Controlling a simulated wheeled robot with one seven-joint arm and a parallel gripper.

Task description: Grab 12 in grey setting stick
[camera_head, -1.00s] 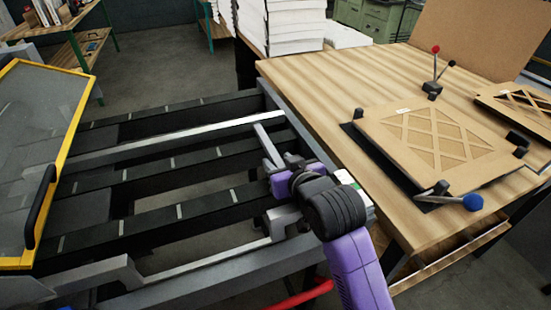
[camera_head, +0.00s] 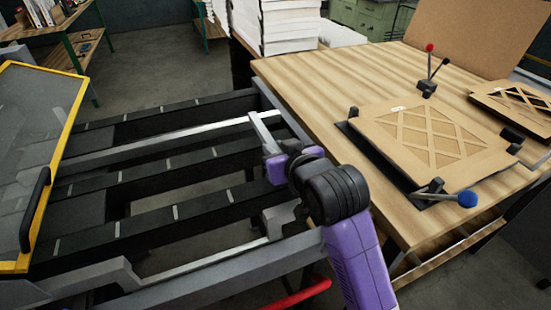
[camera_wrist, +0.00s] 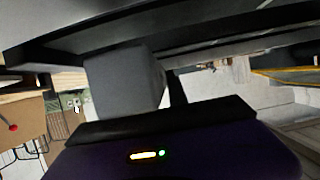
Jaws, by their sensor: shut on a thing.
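A short grey setting stick (camera_head: 263,132) shows above my gripper (camera_head: 274,156) in the head view, tilted, over the right end of the black-slatted rack. In the wrist view a grey block-like end (camera_wrist: 125,82), probably the stick, sits right in front of the dark edge of my gripper (camera_wrist: 165,118). My gripper is shut on the stick. My purple and black wrist hides its lower part, and its full length cannot be seen.
The rack (camera_head: 150,185) has dark slats and grey rails, with open gaps between them. A yellow-framed panel (camera_head: 68,135) stands at its left. A wooden table (camera_head: 330,85) at right holds a lattice panel (camera_head: 430,140) in a clamp fixture. White stacks (camera_head: 285,25) stand behind.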

